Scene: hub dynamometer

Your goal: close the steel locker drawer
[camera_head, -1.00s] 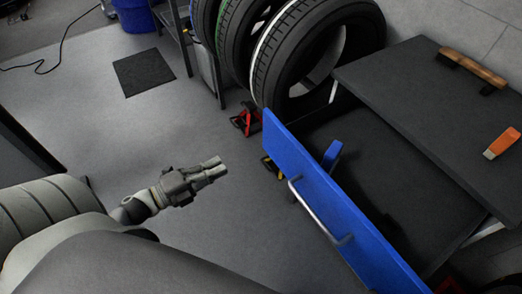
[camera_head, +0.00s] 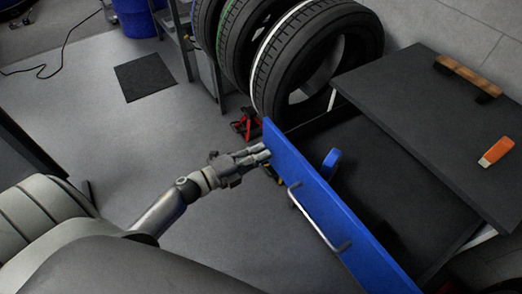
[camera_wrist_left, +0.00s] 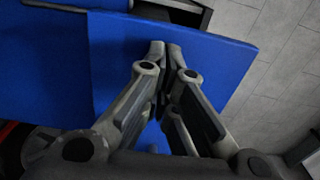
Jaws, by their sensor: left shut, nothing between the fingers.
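The steel locker drawer stands open, with its blue front panel (camera_head: 330,215) pulled out from under the dark top (camera_head: 420,115). A light bar handle (camera_head: 318,220) is on the panel's outer face. A blue object (camera_head: 332,160) lies inside the dark drawer tray. My left gripper (camera_head: 266,153) is shut and empty, its fingertips at the far end of the panel's outer face, beyond the handle. In the left wrist view the shut fingertips (camera_wrist_left: 166,50) are over the blue panel (camera_wrist_left: 215,60), very close; contact I cannot tell. My right gripper is not in view.
On the locker top lie a wooden-handled brush (camera_head: 470,75) and an orange object (camera_head: 496,152). Large tyres (camera_head: 315,60) stand behind the drawer's far end. A red stand (camera_head: 245,125) is on the floor near them. The floor left of the drawer is mostly clear.

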